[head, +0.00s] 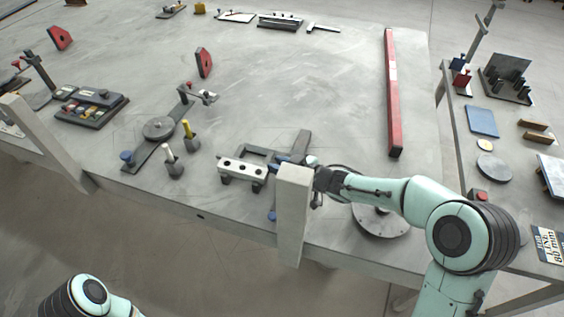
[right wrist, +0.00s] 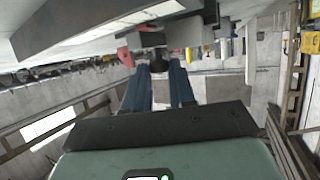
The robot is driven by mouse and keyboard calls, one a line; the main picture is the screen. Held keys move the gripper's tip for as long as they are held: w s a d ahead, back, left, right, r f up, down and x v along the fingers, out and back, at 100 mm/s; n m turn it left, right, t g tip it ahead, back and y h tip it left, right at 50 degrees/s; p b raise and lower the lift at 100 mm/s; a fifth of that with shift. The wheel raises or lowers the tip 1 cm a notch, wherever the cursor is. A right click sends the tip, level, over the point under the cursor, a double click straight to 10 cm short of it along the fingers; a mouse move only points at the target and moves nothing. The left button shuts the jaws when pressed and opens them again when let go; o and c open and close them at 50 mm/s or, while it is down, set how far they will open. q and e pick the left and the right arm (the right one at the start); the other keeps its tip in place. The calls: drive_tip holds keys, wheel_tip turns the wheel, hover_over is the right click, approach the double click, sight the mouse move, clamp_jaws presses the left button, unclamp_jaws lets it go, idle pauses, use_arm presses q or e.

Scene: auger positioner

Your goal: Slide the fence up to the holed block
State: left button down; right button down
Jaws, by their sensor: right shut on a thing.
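The holed block (head: 243,168) is a pale bar with a row of dark holes, standing near the front edge of the table. Dark flat bars (head: 297,146) lie just right of and behind it; they look like the fence and its guide, but I cannot tell them apart. My right gripper (head: 309,166) is beside these bars, partly hidden by a pale post. In the right wrist view its two blue fingers (right wrist: 159,88) are on either side of a small dark knob (right wrist: 158,61), and it is shut on this. Whether the fence touches the block is hidden. My left gripper is out of view.
The pale post (head: 293,215) stands close in front of my right gripper. A round grey disc (head: 382,220) lies under my right forearm. A long red bar (head: 393,95) lies to the right. Pegs and a round plate (head: 159,128) stand left of the block.

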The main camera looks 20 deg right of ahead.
drive_tip(key=c, duration=1)
unclamp_jaws()
drive_tip(key=shift+o, duration=0.2)
drive_tip(key=p+v, duration=0.3)
drive_tip(key=v, duration=1)
drive_tip(key=shift+s+d+r, duration=0.1)
drive_tip(key=shift+s+r, duration=0.05)
